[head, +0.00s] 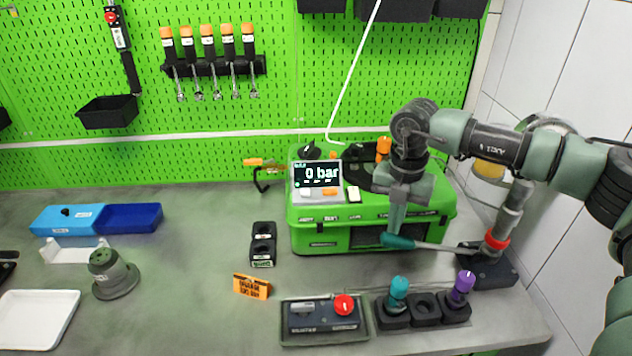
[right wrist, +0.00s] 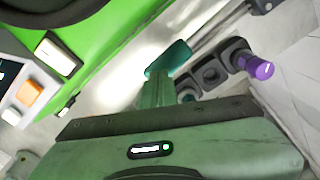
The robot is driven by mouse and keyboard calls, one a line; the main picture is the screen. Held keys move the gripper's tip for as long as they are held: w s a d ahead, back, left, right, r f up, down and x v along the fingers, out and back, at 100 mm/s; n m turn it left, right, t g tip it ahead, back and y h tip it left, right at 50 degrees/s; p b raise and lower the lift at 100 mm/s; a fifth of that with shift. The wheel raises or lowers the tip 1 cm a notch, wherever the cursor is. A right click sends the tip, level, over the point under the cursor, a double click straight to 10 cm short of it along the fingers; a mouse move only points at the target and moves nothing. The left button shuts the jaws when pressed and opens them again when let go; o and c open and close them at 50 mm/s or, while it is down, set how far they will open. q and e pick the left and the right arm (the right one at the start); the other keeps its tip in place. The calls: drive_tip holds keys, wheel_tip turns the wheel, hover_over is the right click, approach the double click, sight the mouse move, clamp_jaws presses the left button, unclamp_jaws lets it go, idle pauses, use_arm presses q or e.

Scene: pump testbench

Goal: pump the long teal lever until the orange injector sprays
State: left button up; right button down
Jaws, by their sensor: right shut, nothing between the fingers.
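The long lever has a teal grip (head: 397,241) and a grey rod running right to a dark base (head: 488,268) with a red ring. It lies almost level in front of the green case. My right gripper (head: 396,222) points down over the teal grip, shut and empty, its tips at or just above it. In the right wrist view, the closed fingers (right wrist: 158,92) overlap the teal grip (right wrist: 170,60); I cannot tell whether they touch. An orange-topped injector (head: 383,148) stands on the green case, partly beside my arm; no spray shows. My left gripper is out of view.
The green case (head: 310,240) carries a display (head: 317,173) reading 0 bar. In front are a box with a red button (head: 344,304) and a black holder (head: 424,305) with teal and purple items. Several orange-topped injectors (head: 207,45) hang on the wall. A white tiled wall bounds the right.

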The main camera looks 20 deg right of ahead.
drive_tip(key=shift+f, duration=0.1)
wheel_tip(320, 180, down, 8)
drive_tip(key=b, duration=0.6)
drive_tip(key=shift+a, duration=0.4)
drive_tip(key=shift+w, duration=0.1)
drive_tip(key=shift+d+r+p, duration=0.25)
drive_tip(key=shift+r+p, duration=0.75)
drive_tip(key=shift+r, duration=0.65)
drive_tip(key=shift+d+r+p, duration=0.2)
drive_tip(key=shift+r+p, duration=0.8)
drive_tip(key=shift+r, duration=0.6)
drive_tip(key=shift+f, duration=0.15)
